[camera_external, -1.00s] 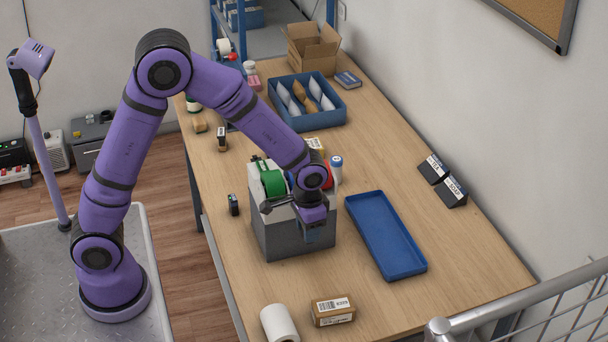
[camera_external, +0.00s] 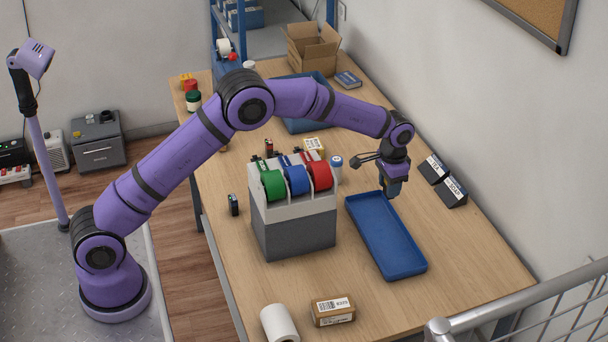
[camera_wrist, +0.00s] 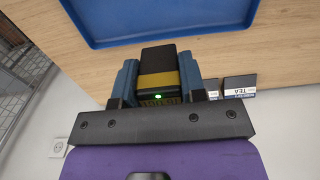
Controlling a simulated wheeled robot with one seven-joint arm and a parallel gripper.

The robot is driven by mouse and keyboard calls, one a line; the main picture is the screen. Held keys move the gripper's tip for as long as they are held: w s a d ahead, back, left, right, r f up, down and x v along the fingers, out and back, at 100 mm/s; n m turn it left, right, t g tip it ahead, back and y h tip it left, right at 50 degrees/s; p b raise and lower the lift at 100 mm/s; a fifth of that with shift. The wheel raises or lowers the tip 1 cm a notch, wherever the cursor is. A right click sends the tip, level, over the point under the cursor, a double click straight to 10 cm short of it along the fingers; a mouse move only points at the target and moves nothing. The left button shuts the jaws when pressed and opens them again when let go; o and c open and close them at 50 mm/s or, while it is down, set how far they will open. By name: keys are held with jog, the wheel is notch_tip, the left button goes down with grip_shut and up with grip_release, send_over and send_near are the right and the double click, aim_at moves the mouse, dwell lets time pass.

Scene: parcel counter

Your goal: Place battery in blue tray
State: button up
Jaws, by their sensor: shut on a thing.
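The battery is hard to make out in the external view, behind the fingers. The tray looks empty in the external view.
A tape dispenser (camera_external: 290,238) with green, blue and red rolls stands left of the tray. Black labelled boxes (camera_external: 452,192) sit to the right near the wall. A brown parcel (camera_external: 333,312) and white roll (camera_external: 280,323) lie in front. A larger blue bin (camera_external: 305,125) is behind.

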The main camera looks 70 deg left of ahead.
aim_at(384, 236)
notch_tip(384, 236, down, 15)
jog(key=shift+w+a, duration=0.1)
jog(key=shift+w, duration=0.05)
dwell(0.6)
jog(key=shift+f, duration=0.15)
jog(key=o, duration=1)
jog(key=shift+c, duration=0.2)
notch_tip(384, 236, up, 13)
jog(key=shift+f, duration=0.2)
